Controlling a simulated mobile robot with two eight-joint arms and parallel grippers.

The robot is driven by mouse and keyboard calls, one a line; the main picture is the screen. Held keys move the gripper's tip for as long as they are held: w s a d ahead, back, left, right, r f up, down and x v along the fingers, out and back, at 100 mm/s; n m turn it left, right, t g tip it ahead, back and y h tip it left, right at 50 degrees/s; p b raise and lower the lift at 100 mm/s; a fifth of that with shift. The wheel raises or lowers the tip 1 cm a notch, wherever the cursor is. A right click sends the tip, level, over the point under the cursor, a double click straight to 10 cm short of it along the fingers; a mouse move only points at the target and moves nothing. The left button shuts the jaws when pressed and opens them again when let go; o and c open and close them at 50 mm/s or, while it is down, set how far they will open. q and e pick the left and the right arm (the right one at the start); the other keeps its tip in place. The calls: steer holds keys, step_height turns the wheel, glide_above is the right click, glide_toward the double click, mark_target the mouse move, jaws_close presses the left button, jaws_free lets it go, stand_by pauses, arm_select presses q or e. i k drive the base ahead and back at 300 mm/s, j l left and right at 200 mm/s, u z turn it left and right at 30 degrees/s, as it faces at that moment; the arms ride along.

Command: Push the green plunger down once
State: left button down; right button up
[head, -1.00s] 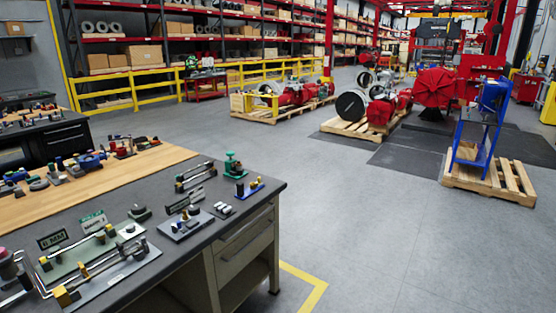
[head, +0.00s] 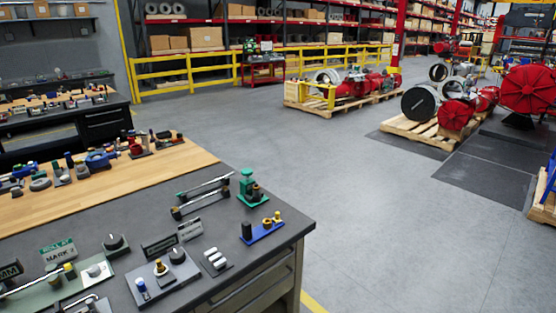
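The green plunger (head: 247,179) stands upright on a green base near the far right corner of the dark workbench top (head: 190,222) in the head view. A small dark-and-brass part sits on the same base, just right of the plunger. Nothing touches the plunger from above. Neither of my grippers is in view.
A blue tray (head: 263,234) with small cylinders lies in front of the plunger. Metal bars (head: 203,196) lie to its left. A plate with a black knob (head: 177,256) sits nearer. Grey floor right of the bench is open; pallets (head: 435,132) stand beyond.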

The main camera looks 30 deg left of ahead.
mark_target(247, 172)
steer(key=i+l+z, duration=0.1)
steer(key=i, duration=1.5)
steer(key=i+j+u, duration=0.15)
steer(key=i+u, duration=0.15)
steer(key=u, duration=0.15)
steer(key=i+u, duration=0.3)
steer(key=u, duration=0.2)
steer(key=i+u, duration=0.45)
steer(key=u, duration=0.15)
steer(key=i, duration=0.05)
